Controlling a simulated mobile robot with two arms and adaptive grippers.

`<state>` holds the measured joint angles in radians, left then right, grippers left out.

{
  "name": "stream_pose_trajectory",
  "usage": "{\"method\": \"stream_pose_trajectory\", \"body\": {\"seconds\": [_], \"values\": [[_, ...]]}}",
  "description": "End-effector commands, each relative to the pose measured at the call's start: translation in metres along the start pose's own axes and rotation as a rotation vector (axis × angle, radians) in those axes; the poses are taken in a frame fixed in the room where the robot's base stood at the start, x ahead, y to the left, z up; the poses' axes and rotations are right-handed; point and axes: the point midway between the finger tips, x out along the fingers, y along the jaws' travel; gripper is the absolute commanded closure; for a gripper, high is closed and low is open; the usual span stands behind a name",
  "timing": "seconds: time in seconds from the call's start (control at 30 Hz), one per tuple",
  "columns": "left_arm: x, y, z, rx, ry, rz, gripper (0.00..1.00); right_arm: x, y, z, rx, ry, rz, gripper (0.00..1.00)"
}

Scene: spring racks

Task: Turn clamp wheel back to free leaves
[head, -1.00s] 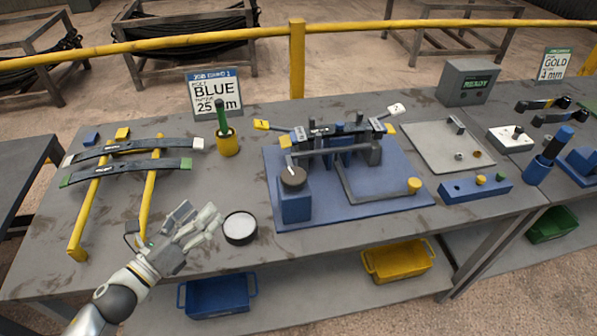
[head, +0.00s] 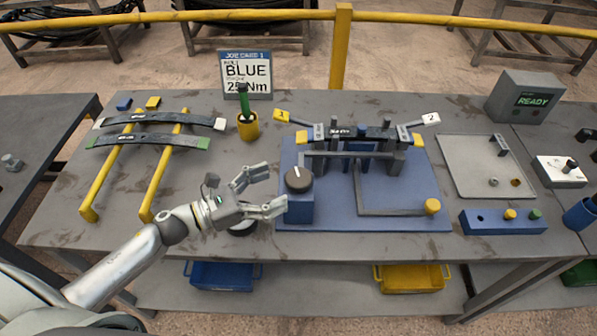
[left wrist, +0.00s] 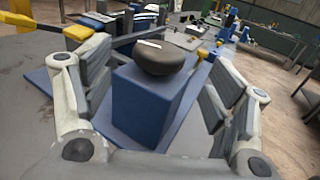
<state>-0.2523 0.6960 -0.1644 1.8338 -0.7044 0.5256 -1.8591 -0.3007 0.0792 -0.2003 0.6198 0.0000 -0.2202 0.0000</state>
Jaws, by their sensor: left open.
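The clamp wheel (head: 298,179) is a dark round knob with a white mark, on top of a blue block (head: 299,208) at the left front of the blue fixture plate (head: 345,218). The dark leaves (head: 352,134) lie across the fixture's back, with yellow and white tags at their ends. My left gripper (head: 276,191) is open just left of the wheel, pointing at it. In the left wrist view the wheel (left wrist: 160,58) and blue block lie ahead between the spread fingers, with nothing held. My right gripper is not in view.
Two more leaves (head: 150,141) rest on yellow rails at the left. A yellow cup (head: 248,127) with a green-handled tool stands behind my gripper. A round dish (head: 241,229) is partly hidden below it. A grey tray (head: 485,168) and a blue block with pegs (head: 503,222) are at right.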

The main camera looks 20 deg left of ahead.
Motion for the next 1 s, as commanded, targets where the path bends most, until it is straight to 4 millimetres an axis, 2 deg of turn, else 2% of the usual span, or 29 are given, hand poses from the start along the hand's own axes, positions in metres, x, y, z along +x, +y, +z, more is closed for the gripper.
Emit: {"method": "stream_pose_trajectory", "body": {"seconds": [0.03, 0.2, 0.4, 0.8, 1.0], "values": [[0.011, 0.0, 0.006, 0.001, -0.003, -0.001, 0.21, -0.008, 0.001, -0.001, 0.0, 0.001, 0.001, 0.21], [0.038, 0.0, 0.005, -0.001, -0.003, -0.001, 0.21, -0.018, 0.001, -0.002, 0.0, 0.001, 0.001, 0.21], [0.06, 0.0, 0.002, -0.002, 0.0, 0.0, 0.21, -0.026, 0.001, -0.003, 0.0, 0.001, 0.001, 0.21], [0.066, -0.001, 0.0, -0.001, 0.001, 0.0, 0.21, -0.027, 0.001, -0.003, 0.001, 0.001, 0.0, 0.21], [0.066, -0.001, 0.0, -0.001, 0.001, 0.0, 0.47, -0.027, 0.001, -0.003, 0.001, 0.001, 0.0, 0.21]]}}
